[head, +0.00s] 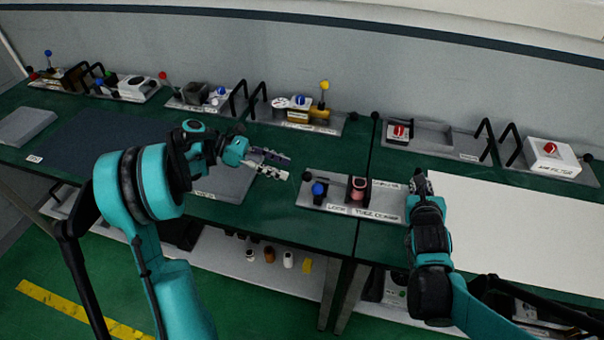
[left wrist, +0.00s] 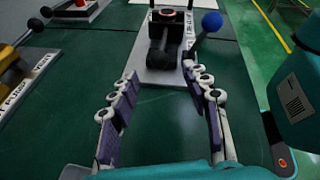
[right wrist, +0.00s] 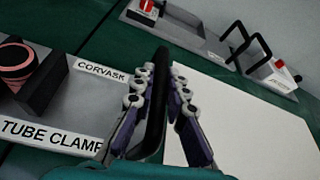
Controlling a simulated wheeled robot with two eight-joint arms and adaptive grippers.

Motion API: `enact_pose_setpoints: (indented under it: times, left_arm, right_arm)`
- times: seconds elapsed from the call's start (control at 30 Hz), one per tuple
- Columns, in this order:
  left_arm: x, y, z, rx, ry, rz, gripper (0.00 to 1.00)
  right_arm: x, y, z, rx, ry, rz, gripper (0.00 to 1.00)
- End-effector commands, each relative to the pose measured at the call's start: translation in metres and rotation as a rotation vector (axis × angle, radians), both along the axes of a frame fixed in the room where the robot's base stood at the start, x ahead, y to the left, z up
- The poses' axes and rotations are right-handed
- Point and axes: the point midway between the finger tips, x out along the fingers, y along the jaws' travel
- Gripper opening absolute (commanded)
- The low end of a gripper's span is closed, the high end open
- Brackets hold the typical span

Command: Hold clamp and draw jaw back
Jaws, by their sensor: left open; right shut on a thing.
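The tube clamp (head: 380,208) is a grey plate on the green bench, labelled "TUBE CLAMP", with a pinkish ring on a dark block (head: 358,187) and a blue-knobbed lever (head: 318,188). The left wrist view shows the lever's blue knob (left wrist: 212,21) and a dark block with a rounded black end (left wrist: 160,55). My left gripper (head: 288,166) is open and empty, left of the clamp and apart from it. My right gripper (head: 418,180) is at the clamp's right end. In the right wrist view its fingers are shut on an upright black handle (right wrist: 158,95).
A white sheet or panel (head: 510,215) covers the bench to the right. Other fixtures stand along the back, including a yellow-knobbed one (head: 323,88) and a white box with a red knob (head: 550,157). Bare green bench lies between my left gripper and the clamp.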

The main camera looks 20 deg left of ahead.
Motion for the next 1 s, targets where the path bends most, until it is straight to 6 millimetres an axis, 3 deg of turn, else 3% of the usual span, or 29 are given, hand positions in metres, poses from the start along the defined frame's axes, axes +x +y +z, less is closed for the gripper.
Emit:
enact_pose_setpoints:
  times: [0.1, 0.3, 0.73, 0.77, 0.93, 1.0]
  left_arm:
    - [0.003, -0.024, -0.01, 0.001, -0.002, -0.003, 0.47]
    - [0.008, -0.052, -0.022, 0.0, -0.002, -0.001, 0.47]
    - [0.011, -0.064, -0.027, 0.001, -0.002, 0.001, 0.47]
    - [0.011, -0.064, -0.026, 0.001, -0.002, 0.001, 0.45]
    - [0.01, -0.064, -0.026, 0.002, -0.002, 0.001, 0.0]
    - [0.01, -0.064, -0.026, 0.002, -0.002, 0.0, 0.0]
  right_arm:
    - [-0.001, 0.0, -0.002, 0.001, 0.005, -0.001, 0.0]
    - [-0.001, 0.0, -0.002, 0.001, 0.005, -0.001, 0.0]
    - [-0.001, 0.0, -0.002, 0.001, 0.006, -0.002, 0.0]
    - [-0.001, 0.0, -0.002, 0.001, 0.006, -0.002, 0.0]
    - [-0.001, 0.0, -0.002, 0.001, 0.006, -0.002, 0.0]
    - [-0.001, 0.0, -0.002, 0.001, 0.006, -0.002, 0.0]
